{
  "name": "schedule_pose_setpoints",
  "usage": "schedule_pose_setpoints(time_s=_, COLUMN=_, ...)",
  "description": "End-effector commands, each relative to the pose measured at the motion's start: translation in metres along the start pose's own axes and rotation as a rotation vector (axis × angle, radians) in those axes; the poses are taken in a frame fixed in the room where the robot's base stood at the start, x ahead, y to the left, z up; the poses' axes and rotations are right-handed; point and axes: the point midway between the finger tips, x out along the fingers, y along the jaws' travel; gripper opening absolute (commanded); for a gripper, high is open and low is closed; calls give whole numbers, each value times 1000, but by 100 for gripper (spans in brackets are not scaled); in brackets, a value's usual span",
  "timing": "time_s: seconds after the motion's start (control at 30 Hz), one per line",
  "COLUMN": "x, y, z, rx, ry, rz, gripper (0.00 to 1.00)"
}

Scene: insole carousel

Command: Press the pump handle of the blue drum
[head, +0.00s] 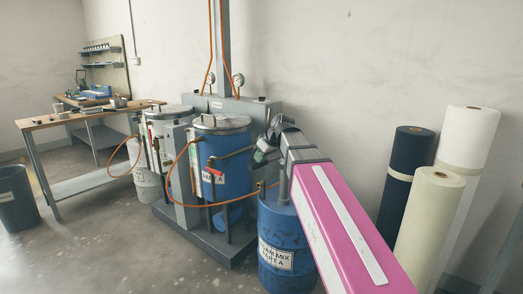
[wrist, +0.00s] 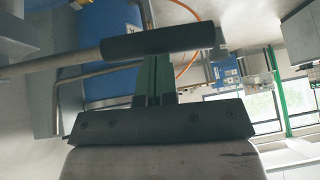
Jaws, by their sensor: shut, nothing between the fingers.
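The blue drum (head: 278,248), with a white label on its front, stands on the floor just left of my arm. A grey upright pump pipe (head: 284,186) rises from its top. In the wrist view, the pump handle shows as a dark cylindrical grip (wrist: 157,42) on a metal rod coming in from the left. My gripper (wrist: 156,62) is shut and empty, its green fingers reaching up to the grip. The grip overlaps the fingertips, and I cannot tell whether they touch. In the head view my gripper (head: 261,157) is small and partly hidden above the drum; the handle is hard to make out.
A larger blue tank (head: 224,165) with a metal lid stands left of the drum on a dark base. An orange hose (head: 172,165) loops in front of it. Several upright rolls (head: 428,215) stand at the right. A workbench (head: 85,115) is at the far left.

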Motion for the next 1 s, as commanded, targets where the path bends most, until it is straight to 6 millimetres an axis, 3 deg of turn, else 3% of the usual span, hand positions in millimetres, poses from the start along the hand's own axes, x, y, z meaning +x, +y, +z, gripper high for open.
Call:
schedule_pose_setpoints(time_s=0.27, x=45, y=-3, z=32, rx=-109, ry=-2, rz=161, gripper=0)
schedule_pose_setpoints(time_s=0.5, x=74, y=4, z=49, rx=-103, ry=-1, rz=155, gripper=0)
schedule_pose_setpoints(time_s=1.0, x=95, y=10, z=64, rx=-102, ry=-13, rz=151, gripper=0)
